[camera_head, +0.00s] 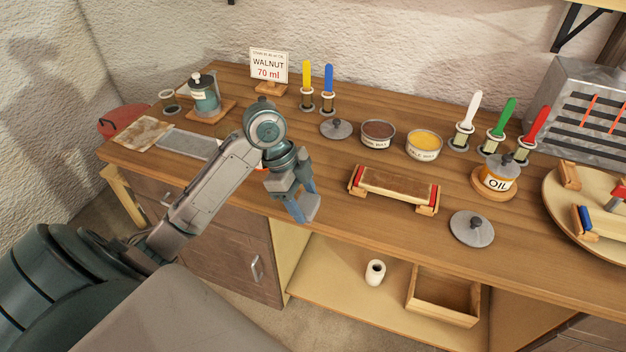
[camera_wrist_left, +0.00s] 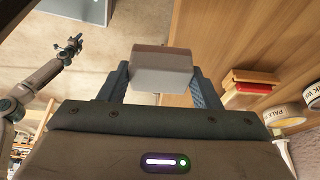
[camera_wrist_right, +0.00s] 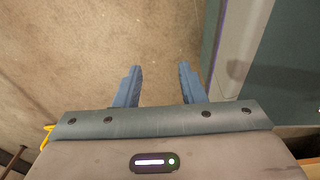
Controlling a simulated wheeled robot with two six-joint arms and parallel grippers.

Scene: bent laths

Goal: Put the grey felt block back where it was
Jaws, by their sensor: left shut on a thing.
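The grey felt block (camera_wrist_left: 162,68) is held between the two fingers of my left gripper (camera_wrist_left: 162,85). In the head view my left gripper (camera_head: 300,203) points down near the front edge of the bench, and the block (camera_head: 312,206) shows at its fingertips. The block seems clear of the bench top. My right gripper (camera_wrist_right: 159,76) is open and empty over the floor. It also shows far off in the left wrist view (camera_wrist_left: 73,42).
A wooden holder with a brown pad and red ends (camera_head: 395,187) lies right of my left gripper. A grey lid (camera_head: 472,229), wax tins (camera_head: 424,144) and an oil pot (camera_head: 499,174) stand further right. A grey mat (camera_head: 187,144) lies left. Below is a shelf with an open box (camera_head: 443,316).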

